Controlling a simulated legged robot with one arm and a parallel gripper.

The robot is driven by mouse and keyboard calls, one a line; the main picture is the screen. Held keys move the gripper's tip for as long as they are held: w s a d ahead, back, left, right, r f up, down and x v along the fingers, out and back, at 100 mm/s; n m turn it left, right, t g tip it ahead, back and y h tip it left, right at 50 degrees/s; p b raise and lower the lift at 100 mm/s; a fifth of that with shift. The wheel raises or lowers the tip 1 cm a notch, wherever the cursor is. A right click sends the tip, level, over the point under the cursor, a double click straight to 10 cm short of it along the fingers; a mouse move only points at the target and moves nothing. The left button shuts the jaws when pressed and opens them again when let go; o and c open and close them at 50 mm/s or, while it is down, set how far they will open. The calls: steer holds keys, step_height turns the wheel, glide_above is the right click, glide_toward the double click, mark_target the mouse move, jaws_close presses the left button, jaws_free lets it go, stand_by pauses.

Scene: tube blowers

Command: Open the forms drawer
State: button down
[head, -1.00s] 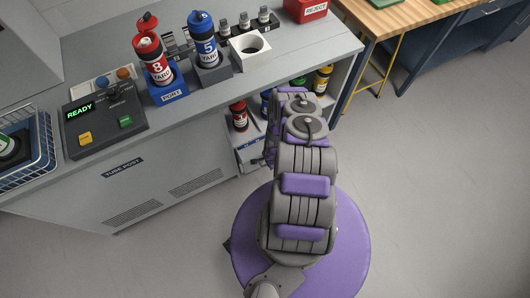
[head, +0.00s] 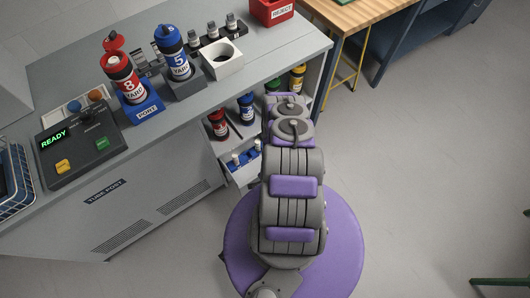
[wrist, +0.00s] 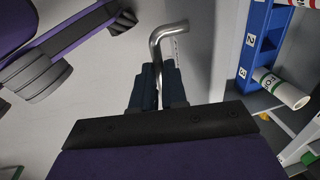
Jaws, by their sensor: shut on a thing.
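The forms drawer (head: 243,177) stands pulled out below the counter's shelf in the head view, partly hidden by my arm. Inside it is a blue rack (head: 243,158) with white rolls. In the wrist view, my gripper (wrist: 158,80) is shut on the bent silver handle (wrist: 168,32). The drawer's pale panel (wrist: 229,60) is to the right of the handle. The blue rack with number labels also shows in the wrist view (wrist: 254,55), with a white roll (wrist: 283,90) beside it. In the head view my gripper is hidden behind my arm.
The counter (head: 72,75) holds a control box reading READY (head: 78,142), a red tube (head: 124,80), a blue tube (head: 174,55) and a white ring block (head: 222,61). Several bottles, one red (head: 218,124), stand on the open shelf.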

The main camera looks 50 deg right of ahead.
steer(key=c, duration=1.2)
jaws_free()
steer(key=shift+o, duration=0.2)
steer(key=s+r+p, duration=0.3)
steer(key=r+p, duration=0.1)
steer(key=r, duration=1.3)
steer(key=shift+a, duration=0.25)
